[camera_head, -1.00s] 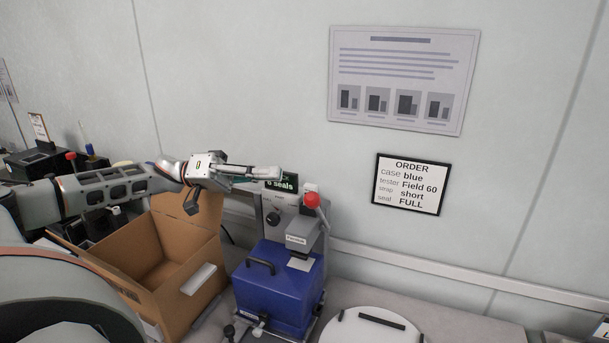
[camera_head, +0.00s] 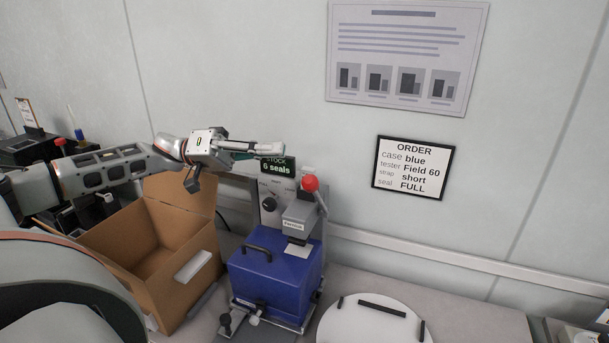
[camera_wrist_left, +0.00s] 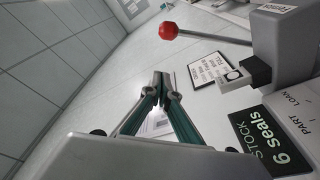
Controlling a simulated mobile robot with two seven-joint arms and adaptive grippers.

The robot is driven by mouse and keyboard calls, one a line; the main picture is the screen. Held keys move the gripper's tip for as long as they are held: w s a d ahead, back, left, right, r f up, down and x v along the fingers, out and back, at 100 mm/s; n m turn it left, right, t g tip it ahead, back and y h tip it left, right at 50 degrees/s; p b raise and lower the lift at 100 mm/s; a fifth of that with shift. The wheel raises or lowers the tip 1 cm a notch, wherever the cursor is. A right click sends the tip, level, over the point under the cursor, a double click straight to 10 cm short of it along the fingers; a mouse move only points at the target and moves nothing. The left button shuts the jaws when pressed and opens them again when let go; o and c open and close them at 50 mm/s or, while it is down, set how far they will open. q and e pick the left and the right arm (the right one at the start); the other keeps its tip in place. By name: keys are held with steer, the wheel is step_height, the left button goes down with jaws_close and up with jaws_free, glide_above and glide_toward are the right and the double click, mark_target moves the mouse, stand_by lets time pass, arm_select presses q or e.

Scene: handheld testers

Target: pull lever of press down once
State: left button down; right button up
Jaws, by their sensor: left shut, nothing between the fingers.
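The press (camera_head: 279,208) is a grey machine behind and over a blue case (camera_head: 276,272) with a dark handle. Its lever ends in a red ball (camera_head: 310,183) and stands raised at the press's right side. In the left wrist view the red ball (camera_wrist_left: 168,31) and its rod show at the top, apart from the fingers. My left gripper (camera_head: 281,149) is shut and empty, above and left of the red ball, just above the stock sign (camera_head: 278,167). Its fingertips meet in the left wrist view (camera_wrist_left: 159,78). My right gripper is not in view.
An open cardboard box (camera_head: 205,238) stands left of the press, under my left arm. A round white plate (camera_head: 362,322) with black bars lies at the front right. An order sign (camera_head: 413,168) and a poster (camera_head: 405,50) hang on the wall.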

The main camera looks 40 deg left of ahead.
arm_select(q)
steer(key=b+x, duration=0.1)
steer(key=x, duration=0.8)
steer(key=s+f, duration=0.2)
steer(key=s+f+b, duration=0.1)
steer(key=shift+a, duration=0.25)
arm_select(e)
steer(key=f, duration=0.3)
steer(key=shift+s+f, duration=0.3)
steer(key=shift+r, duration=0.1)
arm_select(q)
steer(key=shift+s, duration=0.2)
